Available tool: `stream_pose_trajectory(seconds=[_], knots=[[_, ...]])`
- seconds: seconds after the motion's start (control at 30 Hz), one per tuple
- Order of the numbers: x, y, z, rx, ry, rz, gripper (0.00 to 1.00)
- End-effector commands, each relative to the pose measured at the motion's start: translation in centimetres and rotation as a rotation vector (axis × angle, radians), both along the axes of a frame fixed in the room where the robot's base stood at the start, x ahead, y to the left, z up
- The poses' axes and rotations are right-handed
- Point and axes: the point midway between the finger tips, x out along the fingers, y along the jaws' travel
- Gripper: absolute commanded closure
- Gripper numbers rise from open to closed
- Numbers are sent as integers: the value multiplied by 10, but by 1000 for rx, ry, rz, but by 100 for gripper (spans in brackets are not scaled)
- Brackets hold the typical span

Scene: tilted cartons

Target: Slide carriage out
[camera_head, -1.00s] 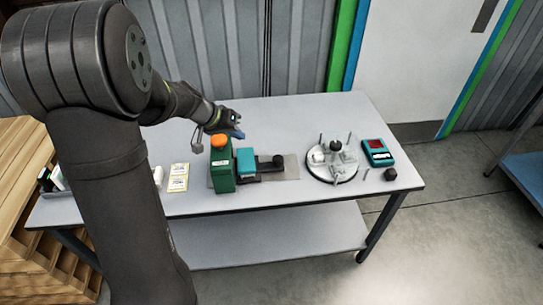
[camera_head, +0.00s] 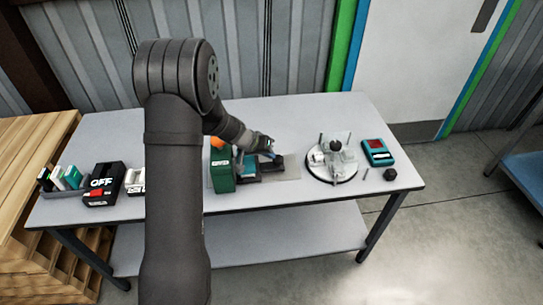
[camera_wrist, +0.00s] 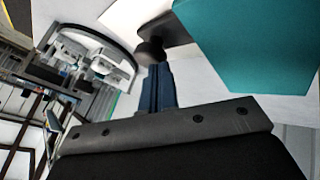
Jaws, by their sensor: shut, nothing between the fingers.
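The teal carriage block (camera_wrist: 262,45) fills the upper right of the wrist view. A dark bar with a round black knob (camera_wrist: 150,51) sits beside it. My gripper (camera_head: 275,154) is over the knob end of the mechanism. Its narrow blue fingers (camera_wrist: 160,88) are shut with nothing between them, close to the knob in the picture. I cannot tell whether they touch it.
A grey base plate (camera_head: 290,173) lies under the mechanism. To the right are a round fixture (camera_head: 333,165), a teal and red device (camera_head: 377,152) and a small black part (camera_head: 390,174). To the left are a black OFF box (camera_head: 103,185) and a bin of parts (camera_head: 65,181).

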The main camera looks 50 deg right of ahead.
Motion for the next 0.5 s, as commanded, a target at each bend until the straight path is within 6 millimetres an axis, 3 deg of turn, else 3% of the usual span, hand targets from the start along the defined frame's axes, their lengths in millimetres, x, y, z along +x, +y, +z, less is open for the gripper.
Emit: stream_pose_trajectory(seconds=[0.2,0.5], knots=[[-4,-10,-17,3,-1,0,100],[-5,-8,-22,10,-3,0,100]])
